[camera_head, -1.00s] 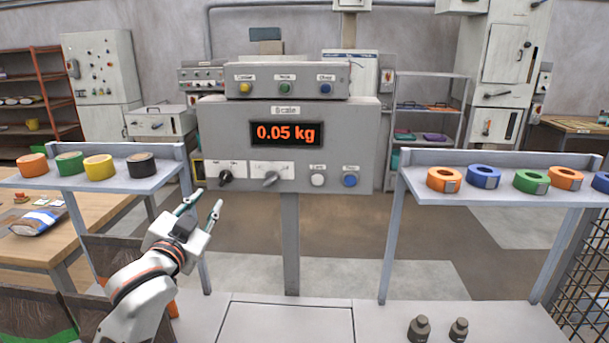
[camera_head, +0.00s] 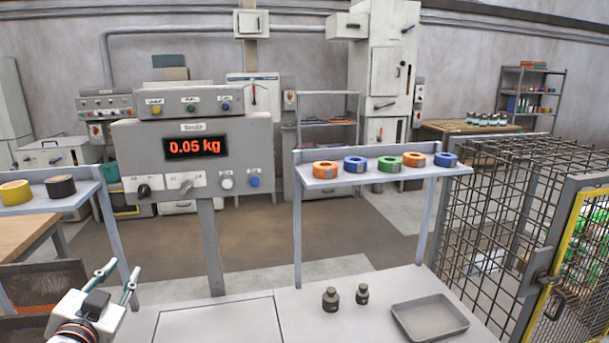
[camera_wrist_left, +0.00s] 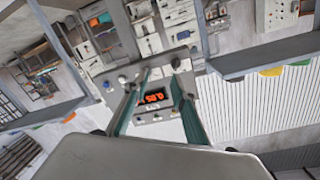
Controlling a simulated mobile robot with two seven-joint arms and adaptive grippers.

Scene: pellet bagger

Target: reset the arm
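My left gripper (camera_head: 118,282) is at the lower left of the head view, above the left part of the work surface and below the scale panel. Its two fingers are spread apart with nothing between them. In the left wrist view the open fingers (camera_wrist_left: 158,105) point towards the scale panel, which looks tilted there. The grey scale panel (camera_head: 240,140) stands on a post and its display (camera_head: 197,147) reads 0.05 kg. Below the display are a black knob (camera_head: 144,191), a grey lever (camera_head: 187,187), a white button and a blue button. My right gripper is not in view.
A shelf (camera_head: 345,182) right of the panel holds orange, blue and green tape rolls. A left shelf (camera_head: 40,207) holds yellow and black rolls. Two dark weights (camera_head: 331,300) and a grey tray (camera_head: 430,318) rest on the work surface. A mesh cage (camera_head: 490,220) stands at right.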

